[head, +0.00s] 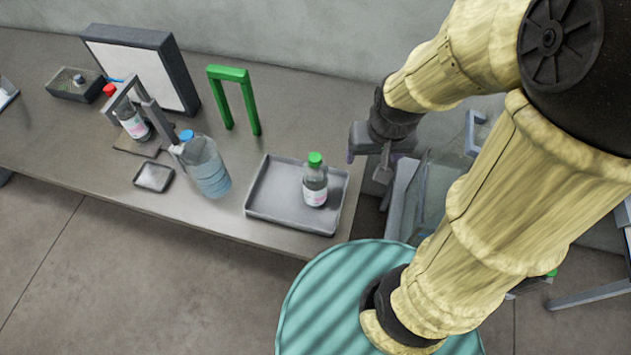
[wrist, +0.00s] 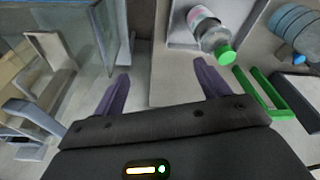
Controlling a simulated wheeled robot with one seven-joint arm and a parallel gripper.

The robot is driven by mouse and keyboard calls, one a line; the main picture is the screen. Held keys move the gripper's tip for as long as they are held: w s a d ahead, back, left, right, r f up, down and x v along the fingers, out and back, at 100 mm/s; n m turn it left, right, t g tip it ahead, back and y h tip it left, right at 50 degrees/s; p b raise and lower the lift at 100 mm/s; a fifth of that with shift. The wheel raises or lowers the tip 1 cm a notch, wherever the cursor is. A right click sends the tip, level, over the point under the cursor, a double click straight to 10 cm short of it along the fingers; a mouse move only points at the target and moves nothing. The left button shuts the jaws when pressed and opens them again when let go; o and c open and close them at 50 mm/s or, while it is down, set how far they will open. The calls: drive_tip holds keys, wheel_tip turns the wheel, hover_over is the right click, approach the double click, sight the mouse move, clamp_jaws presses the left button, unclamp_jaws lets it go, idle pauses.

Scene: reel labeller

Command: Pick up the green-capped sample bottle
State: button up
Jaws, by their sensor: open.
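The green-capped sample bottle (head: 315,181) stands upright in a grey tray (head: 262,208) near the right end of the bench. It is clear with a pale pink-and-white label. In the wrist view the bottle (wrist: 206,26) shows at the top, right of centre, beyond the right finger. My gripper (head: 368,160) is to the right of the tray in the head view, apart from the bottle, and partly hidden by its own wrist. In the wrist view its two purple fingers (wrist: 160,88) are spread wide with nothing between them.
A green arch (head: 233,98) stands behind the tray. A large blue-capped bottle (head: 207,166) stands left of the tray. A red-capped bottle (head: 133,123) is in a grey stand farther left. A glass-sided structure (wrist: 88,35) is left of my gripper in the wrist view.

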sight(315, 156)
drive_tip(key=shift+o, duration=0.3)
drive_tip(key=w+a+r+m+g+p, duration=0.1)
drive_tip(key=w+a+r+m+p, duration=0.1)
drive_tip(key=a, duration=0.3)
drive_tip(key=w+a+r+m+g+p, duration=0.1)
drive_tip(key=w+a+r+m+p, duration=0.1)
drive_tip(key=a, duration=0.4)
drive_tip(key=shift+w+r+m+g+p, duration=0.3)
drive_tip(key=shift+w+r+p, duration=0.2)
drive_tip(key=shift+w+p, duration=0.5)
drive_tip(key=shift+a, duration=0.25)
wheel_tip(315, 156, down, 12)
drive_tip(key=shift+f+p, duration=0.15)
drive_tip(key=shift+p, duration=0.3)
drive_tip(key=shift+s+d+f+p, duration=0.1)
drive_tip(key=shift+f+p, duration=0.2)
drive_tip(key=shift+f, duration=1)
drive_tip(key=shift+s+f+p, duration=0.1)
drive_tip(key=shift+f+p, duration=0.2)
drive_tip(key=shift+f, duration=1)
